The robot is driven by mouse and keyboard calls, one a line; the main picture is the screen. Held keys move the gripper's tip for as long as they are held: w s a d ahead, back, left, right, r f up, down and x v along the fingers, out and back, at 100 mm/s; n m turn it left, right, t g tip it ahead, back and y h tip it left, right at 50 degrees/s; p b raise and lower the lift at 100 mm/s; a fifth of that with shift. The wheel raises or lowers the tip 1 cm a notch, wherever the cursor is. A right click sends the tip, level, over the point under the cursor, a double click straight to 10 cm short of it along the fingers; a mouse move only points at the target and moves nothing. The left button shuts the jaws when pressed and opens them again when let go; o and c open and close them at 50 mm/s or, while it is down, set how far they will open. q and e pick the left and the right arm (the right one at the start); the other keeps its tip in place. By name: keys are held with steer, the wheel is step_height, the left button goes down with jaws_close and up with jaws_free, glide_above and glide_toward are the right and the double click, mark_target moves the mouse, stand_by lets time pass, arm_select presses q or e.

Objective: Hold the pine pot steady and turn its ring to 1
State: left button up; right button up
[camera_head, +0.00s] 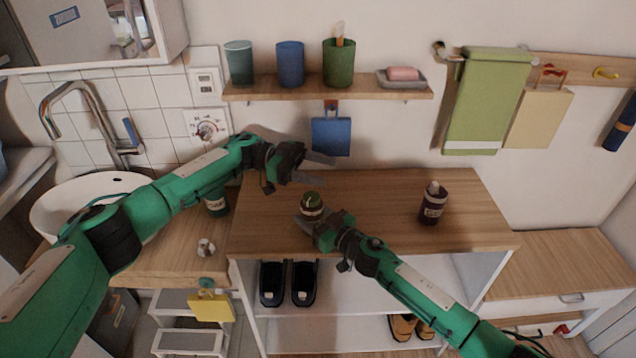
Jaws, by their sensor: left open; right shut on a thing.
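The pine pot (312,201) is a small green-topped pot with a pale mark on its top and a dark lower part with a light band. It stands on the wooden cabinet top (380,190), left of the middle. My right gripper (307,222) is shut on it low down, from the near side, and hides part of its base. My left gripper (326,170) is open and empty, above and behind the pot, with its fingers pointing right. It appears apart from the pot. The number the ring stands at is too small to read.
A dark purple jar (432,206) stands to the right on the cabinet top. A green jar (216,203) stands left by the sink, partly behind my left arm. A wall shelf (300,93) with several cups is above. The cabinet top between pot and purple jar is clear.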

arm_select(q)
steer(key=shift+r, duration=0.25)
